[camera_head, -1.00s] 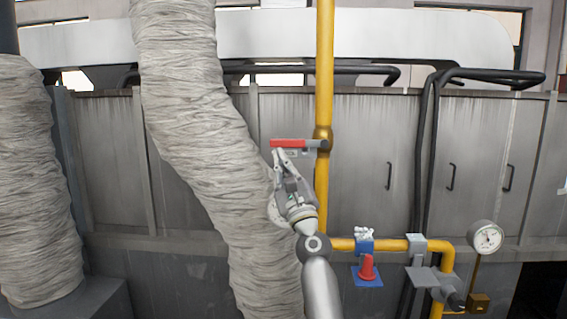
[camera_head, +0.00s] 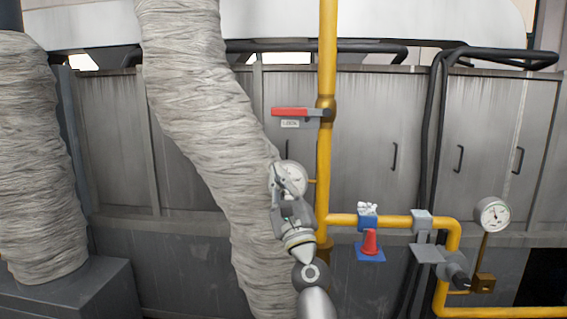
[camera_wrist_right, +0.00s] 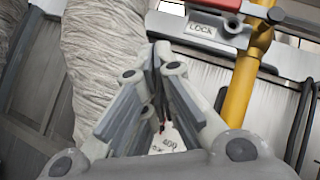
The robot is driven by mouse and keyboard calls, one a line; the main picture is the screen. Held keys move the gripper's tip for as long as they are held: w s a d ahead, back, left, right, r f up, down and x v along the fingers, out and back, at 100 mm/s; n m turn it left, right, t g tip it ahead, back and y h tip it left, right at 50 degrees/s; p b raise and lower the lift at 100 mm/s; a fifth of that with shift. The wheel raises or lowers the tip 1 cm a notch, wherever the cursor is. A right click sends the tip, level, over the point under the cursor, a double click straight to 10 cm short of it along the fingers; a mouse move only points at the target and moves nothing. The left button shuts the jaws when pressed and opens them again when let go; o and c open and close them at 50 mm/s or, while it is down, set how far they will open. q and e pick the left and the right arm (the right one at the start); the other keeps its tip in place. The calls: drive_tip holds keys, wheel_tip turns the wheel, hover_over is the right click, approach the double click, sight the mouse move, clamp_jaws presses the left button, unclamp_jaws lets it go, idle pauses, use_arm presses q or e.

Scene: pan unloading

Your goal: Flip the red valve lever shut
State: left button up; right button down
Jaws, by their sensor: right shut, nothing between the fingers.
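The red valve lever (camera_head: 290,112) sticks out level to the left from the brass valve (camera_head: 325,109) on the yellow vertical pipe. A small tag (camera_head: 290,124) hangs just under it; in the right wrist view the tag (camera_wrist_right: 201,29) reads "LOCK". The lever's red end (camera_wrist_right: 222,4) shows at the top edge there. My right gripper (camera_head: 284,168) is shut and empty, below the lever and apart from it, in front of a round gauge (camera_head: 294,178). Its closed fingers (camera_wrist_right: 161,62) show in the wrist view. My left gripper is out of view.
The yellow pipe (camera_head: 327,60) runs vertically right of my gripper. A wrapped grey duct (camera_head: 200,110) stands close on the left. A red cone-shaped piece on a blue plate (camera_head: 370,244) and a second gauge (camera_head: 493,214) sit at lower right. Grey cabinets (camera_head: 365,150) stand behind.

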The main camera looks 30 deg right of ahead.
drive_tip(key=shift+s+a+f+h, duration=0.2)
drive_tip(key=shift+s+f+h, duration=0.1)
drive_tip(key=shift+s+f, duration=0.4)
drive_tip(key=shift+w+f, duration=0.1)
